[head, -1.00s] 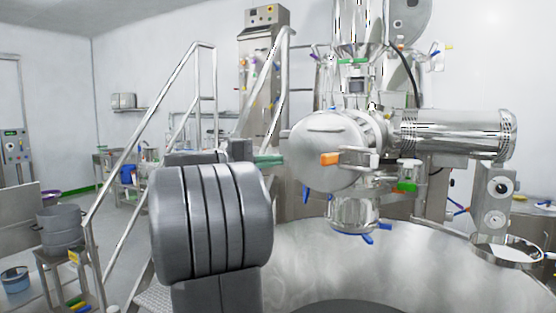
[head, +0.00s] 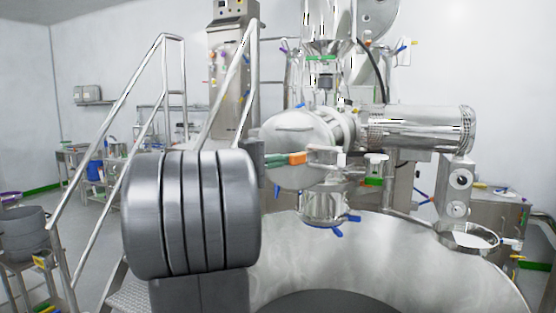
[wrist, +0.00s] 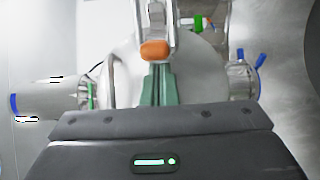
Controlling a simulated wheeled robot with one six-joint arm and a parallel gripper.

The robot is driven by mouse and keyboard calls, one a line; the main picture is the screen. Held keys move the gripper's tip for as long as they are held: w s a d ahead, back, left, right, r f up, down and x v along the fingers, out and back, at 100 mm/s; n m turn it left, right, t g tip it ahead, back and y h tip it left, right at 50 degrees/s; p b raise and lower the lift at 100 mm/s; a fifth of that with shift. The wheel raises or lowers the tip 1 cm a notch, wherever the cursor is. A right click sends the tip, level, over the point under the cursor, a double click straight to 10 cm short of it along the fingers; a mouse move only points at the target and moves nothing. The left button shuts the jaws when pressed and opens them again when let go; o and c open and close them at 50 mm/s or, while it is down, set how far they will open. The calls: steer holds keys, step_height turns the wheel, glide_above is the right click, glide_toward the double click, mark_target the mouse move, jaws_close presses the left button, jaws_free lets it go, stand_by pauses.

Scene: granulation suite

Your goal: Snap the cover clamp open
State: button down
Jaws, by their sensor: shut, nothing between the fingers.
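The cover clamp has an orange grip (head: 297,158) and a pale metal body (head: 326,155) in front of the round steel cover (head: 288,134) in the head view. In the wrist view the orange grip (wrist: 154,51) is straight ahead, with the metal clamp arms beyond it. My gripper (head: 283,160) has green fingers, shut and empty. Its tips meet the near end of the orange grip in the picture; I cannot tell whether they press on it. In the wrist view the fingers (wrist: 155,72) point at the grip, and the cover (wrist: 122,66) fills the space behind.
A steel cylinder (head: 420,130) extends to the right of the cover. A blue-handled outlet (head: 324,207) hangs below it, over a large steel vessel (head: 400,255). Stair railings (head: 112,110) stand at the left.

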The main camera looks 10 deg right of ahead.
mark_target(292, 165)
steer(key=shift+f, duration=0.1)
steer(key=shift+s+d+n+t+b, duration=0.1)
steer(key=shift+s+n+t+b, duration=0.3)
steer(key=shift+t+b, duration=0.35)
steer(key=shift+s+d+y+b, duration=0.1)
steer(key=shift+y+b, duration=0.2)
steer(key=shift+b, duration=0.3)
steer(key=n+t+b, duration=0.1)
steer(key=s+n+t+y+b, duration=0.1)
steer(key=b, duration=0.1)
steer(key=s+d+n+t+y+b, duration=0.1)
steer(key=b, duration=0.1)
steer(key=shift+s+d+f+t, duration=0.1)
steer(key=shift+f+t, duration=0.15)
steer(key=shift+t, duration=0.1)
steer(key=shift+s+d+r+n+t+y+b, duration=0.2)
steer(key=shift+s+d+n+t+y+b, duration=0.45)
steer(key=shift+d+n+t+y+b, duration=0.25)
steer(key=shift+s+d+r+n+t+y+b, duration=0.15)
steer(key=shift+s+d+n+t+y+b, duration=0.55)
steer(key=shift+t+y+b, duration=0.25)
steer(key=shift+a, duration=0.1)
